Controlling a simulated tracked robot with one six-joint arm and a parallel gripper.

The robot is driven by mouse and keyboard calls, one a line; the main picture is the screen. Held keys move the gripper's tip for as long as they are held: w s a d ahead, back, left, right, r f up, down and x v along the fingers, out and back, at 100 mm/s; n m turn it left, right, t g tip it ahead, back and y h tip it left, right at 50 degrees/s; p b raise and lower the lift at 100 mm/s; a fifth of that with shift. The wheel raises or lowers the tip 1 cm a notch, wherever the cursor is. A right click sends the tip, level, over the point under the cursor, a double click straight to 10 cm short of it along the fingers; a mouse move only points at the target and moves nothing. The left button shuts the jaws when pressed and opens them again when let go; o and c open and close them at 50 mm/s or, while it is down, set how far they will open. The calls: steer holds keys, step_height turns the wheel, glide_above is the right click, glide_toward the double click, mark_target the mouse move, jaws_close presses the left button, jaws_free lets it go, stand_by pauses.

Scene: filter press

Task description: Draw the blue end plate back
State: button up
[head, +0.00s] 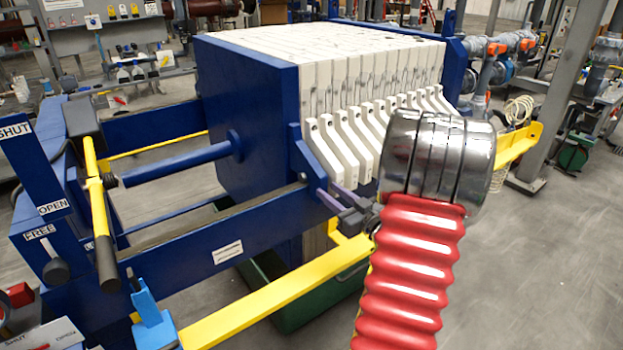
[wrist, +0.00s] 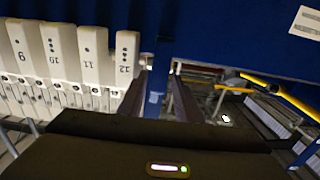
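The blue end plate (head: 248,120) stands upright against the near end of the white filter plates (head: 370,75). A blue rod (head: 180,165) meets its face. A blue arm (head: 303,155) slopes down from the plate's side edge. My gripper (head: 328,193) is at the lower end of that arm, beside the side rail, its tips partly hidden. In the wrist view, the two dark fingers of my gripper (wrist: 158,85) stand apart on either side of a narrow blue bar (wrist: 155,98), with gaps showing. I cannot tell whether either finger touches it.
A blue side rail (head: 225,230) and a yellow rail (head: 280,295) run below the plate. A yellow-and-black lever (head: 97,205) and a SHUT/OPEN post (head: 30,165) stand at the left. A green bin (head: 305,310) lies underneath.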

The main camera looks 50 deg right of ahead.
mark_target(312, 178)
steer(key=w, duration=0.3)
steer(key=w+d, duration=0.1)
steer(key=w, duration=0.5)
steer(key=shift+w+d, duration=0.25)
steer(key=shift+d, duration=0.1)
steer(key=shift+c, duration=0.7)
jaws_close()
